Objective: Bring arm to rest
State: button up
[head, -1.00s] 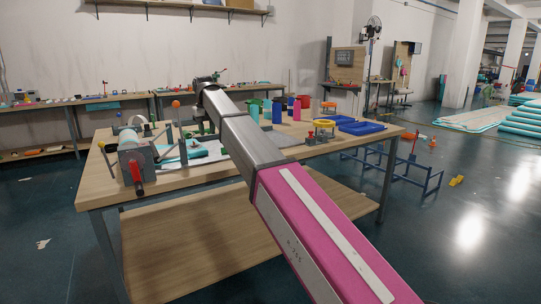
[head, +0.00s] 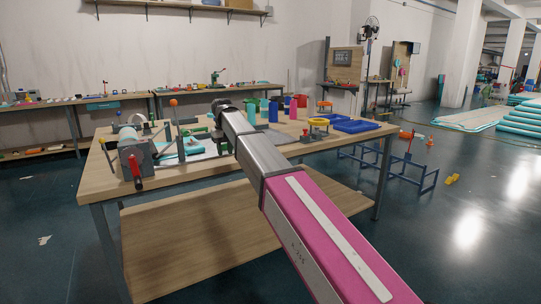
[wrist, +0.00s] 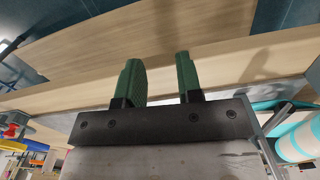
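My arm reaches from the lower right of the head view toward the workbench (head: 190,182), with a pink link nearest and a grey link beyond it. Its far end shows over the bench; my gripper's fingers cannot be made out clearly there. In the wrist view my gripper (wrist: 159,66) has two green fingers standing apart with nothing between them. Behind the fingers is the pale wooden edge of the bench (wrist: 215,68). I cannot tell how far the fingers are from it.
On the bench are a grey machine with a red handle (head: 136,170), several bottles and cups, a yellow ring (head: 318,122) and blue trays (head: 355,126). A blue frame (head: 410,176) stands on the floor to the right. The floor at the front right is clear.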

jog(key=s+d+f+m, duration=0.1)
jog(key=s+d+f, duration=0.2)
jog(key=d+f, duration=0.95)
jog(key=s+d+f+m, duration=0.4)
jog(key=s+d+f, duration=1.8)
jog(key=d+f, duration=0.3)
jog(key=shift+d+f, duration=0.15)
jog(key=shift+f, duration=0.1)
